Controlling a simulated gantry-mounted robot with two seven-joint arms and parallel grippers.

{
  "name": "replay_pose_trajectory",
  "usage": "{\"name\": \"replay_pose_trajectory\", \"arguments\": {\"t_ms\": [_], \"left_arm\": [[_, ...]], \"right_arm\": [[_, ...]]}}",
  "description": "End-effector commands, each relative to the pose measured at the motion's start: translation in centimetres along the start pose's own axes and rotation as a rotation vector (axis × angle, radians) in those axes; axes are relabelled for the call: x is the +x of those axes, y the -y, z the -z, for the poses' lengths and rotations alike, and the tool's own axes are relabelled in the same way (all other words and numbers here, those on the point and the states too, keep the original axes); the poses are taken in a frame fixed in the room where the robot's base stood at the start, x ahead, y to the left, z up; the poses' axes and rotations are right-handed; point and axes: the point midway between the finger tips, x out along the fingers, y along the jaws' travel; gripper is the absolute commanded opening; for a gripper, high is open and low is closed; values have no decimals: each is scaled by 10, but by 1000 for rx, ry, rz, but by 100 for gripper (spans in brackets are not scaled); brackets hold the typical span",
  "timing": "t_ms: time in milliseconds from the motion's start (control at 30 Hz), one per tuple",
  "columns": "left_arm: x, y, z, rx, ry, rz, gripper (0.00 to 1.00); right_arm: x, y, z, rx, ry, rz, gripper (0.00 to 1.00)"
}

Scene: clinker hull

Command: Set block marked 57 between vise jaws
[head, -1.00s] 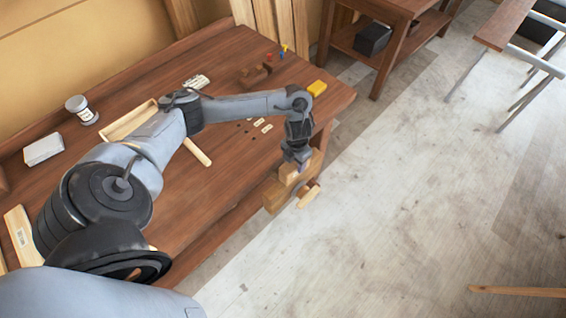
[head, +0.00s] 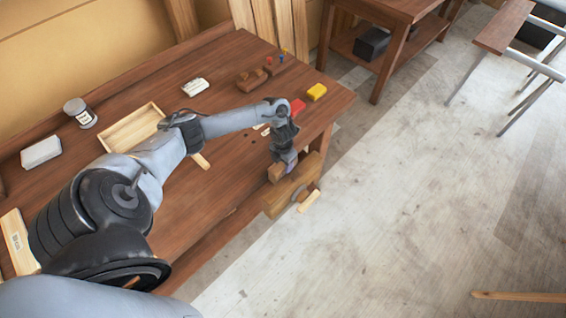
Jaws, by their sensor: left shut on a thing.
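The wooden vise (head: 286,196) is on the bench's front edge near its right end, with a light handle (head: 309,201) sticking out in front. My left gripper (head: 280,166) points down at the vise and is shut on a small brown block (head: 275,173). The block is at or just above the top of the jaws on the bench side. I cannot tell whether it is in the gap or touching a jaw. No number can be read on it, and the gripper partly hides it. My right gripper is not in view.
Open floor lies to the right.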

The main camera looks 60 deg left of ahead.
Motion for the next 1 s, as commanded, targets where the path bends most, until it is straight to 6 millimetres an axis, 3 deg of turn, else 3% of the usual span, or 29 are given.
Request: {"name": "replay_pose_trajectory", "arguments": {"t_ms": [367, 400, 567, 1000], "left_arm": [[4, 0, -1, 0, 1, 0, 3], [3, 0, 0, 0, 1, -1, 55], [3, 0, 0, 0, 0, 0, 78], [-6, 0, -1, 1, 3, 0, 78]], "right_arm": [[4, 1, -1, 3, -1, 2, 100], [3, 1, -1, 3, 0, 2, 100], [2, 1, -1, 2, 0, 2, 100], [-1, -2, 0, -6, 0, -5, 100]]}}
